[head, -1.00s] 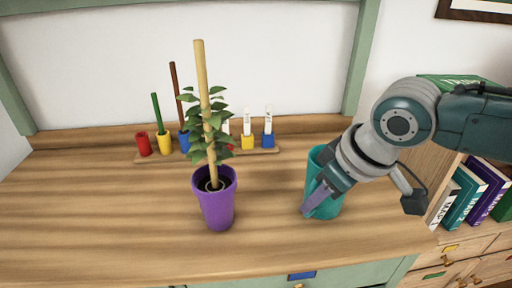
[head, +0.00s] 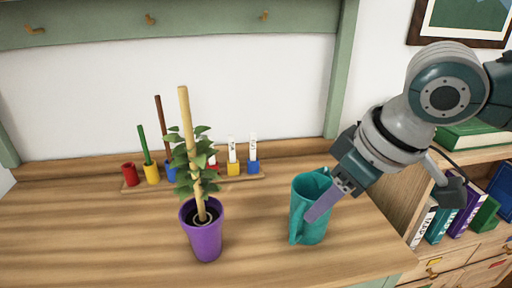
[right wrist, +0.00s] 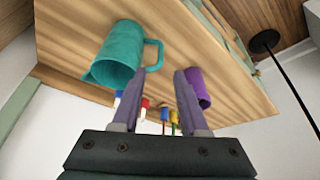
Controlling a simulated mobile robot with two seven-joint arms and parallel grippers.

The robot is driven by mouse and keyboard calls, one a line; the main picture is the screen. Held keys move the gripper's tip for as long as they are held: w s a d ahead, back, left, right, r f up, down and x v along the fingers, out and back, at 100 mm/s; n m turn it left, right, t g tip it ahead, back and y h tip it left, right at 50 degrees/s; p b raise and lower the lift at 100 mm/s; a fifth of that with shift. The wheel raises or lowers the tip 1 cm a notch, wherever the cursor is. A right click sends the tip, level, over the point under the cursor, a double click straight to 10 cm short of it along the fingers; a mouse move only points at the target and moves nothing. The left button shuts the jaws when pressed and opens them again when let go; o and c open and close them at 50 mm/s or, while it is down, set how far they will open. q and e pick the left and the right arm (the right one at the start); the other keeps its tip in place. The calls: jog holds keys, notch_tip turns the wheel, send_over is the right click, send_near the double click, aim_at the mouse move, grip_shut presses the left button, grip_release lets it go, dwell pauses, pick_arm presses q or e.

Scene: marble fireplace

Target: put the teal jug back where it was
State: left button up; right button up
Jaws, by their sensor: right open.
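The teal jug (head: 312,228) stands upright on the wooden tabletop (head: 110,235), right of the purple pot (head: 207,238). My right gripper (head: 322,205) is in front of the jug in the head view and hides part of its right side. In the right wrist view, the jug (right wrist: 121,50) is left of the right gripper's fingers (right wrist: 181,75), with its handle facing them. The fingers are apart and nothing is between them that they hold. My left gripper is not in view.
A leafy plant with a tall stake (head: 188,140) grows in the purple pot. Behind it, a wooden rack (head: 215,182) holds small coloured cups with sticks and labels. Books (head: 462,215) fill a shelf at the right. The tabletop's front left is clear.

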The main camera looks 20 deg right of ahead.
jog(key=s+a+n+y, duration=0.1)
jog(key=s+a, duration=0.7)
jog(key=s+d+m+g+h, duration=0.1)
jog(key=s+d+m+h, duration=0.1)
jog(key=s, duration=0.8)
jog(key=shift+s+d+f+m, duration=0.2)
jog(key=shift+d+f+m, duration=0.15)
jog(key=shift+d+m, duration=0.3)
jog(key=shift+r+p, duration=0.1)
jog(key=shift+p, duration=0.2)
notch_tip(320, 180, up, 48)
jog(key=p, duration=4.7)
jog(key=shift+p, duration=0.3)
